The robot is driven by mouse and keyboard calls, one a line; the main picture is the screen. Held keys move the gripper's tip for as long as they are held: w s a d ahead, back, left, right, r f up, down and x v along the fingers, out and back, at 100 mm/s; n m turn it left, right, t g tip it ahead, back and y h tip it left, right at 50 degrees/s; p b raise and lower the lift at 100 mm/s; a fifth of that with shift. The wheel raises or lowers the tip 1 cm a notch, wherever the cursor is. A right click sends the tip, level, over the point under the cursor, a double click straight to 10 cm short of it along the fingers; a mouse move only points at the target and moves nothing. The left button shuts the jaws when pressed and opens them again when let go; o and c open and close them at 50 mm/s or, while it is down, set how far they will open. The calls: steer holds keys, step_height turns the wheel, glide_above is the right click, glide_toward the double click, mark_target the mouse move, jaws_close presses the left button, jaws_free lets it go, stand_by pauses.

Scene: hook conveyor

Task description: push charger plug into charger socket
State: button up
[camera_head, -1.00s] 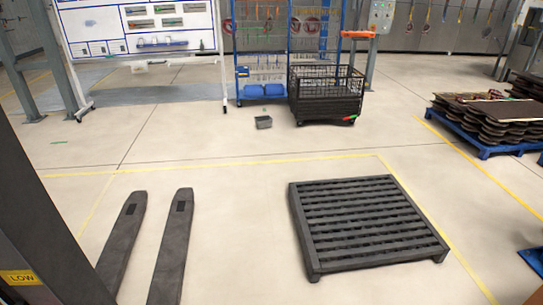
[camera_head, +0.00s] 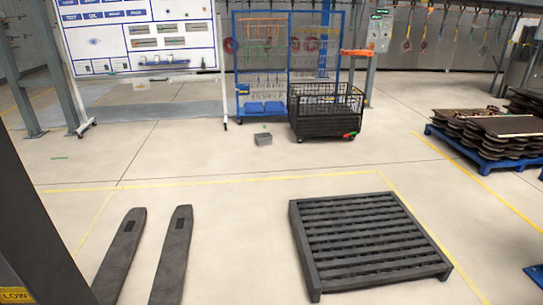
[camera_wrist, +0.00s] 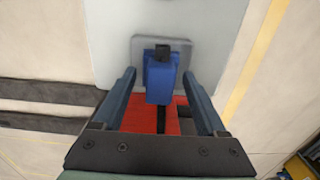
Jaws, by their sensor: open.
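In the wrist view, my gripper (camera_wrist: 159,76) is open, with one dark finger on each side of a blue block with a black end, which looks like the charger plug (camera_wrist: 160,82). Gaps show between the block and both fingers. The black end of the block lies over a grey plate (camera_wrist: 195,52) on a pale grey housing (camera_wrist: 225,25). I cannot tell whether the plate holds the charger socket, or how the block meets it. A red surface (camera_wrist: 140,115) shows below the block. The head view shows neither my gripper nor the plug.
Two dark forks (camera_head: 120,255) and a dark slatted pallet (camera_head: 365,240) are on the floor in the head view. Open floor lies between.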

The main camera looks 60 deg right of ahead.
step_height(320, 180, up, 13)
steer(key=p, duration=0.2)
stand_by(0.4)
stand_by(0.5)
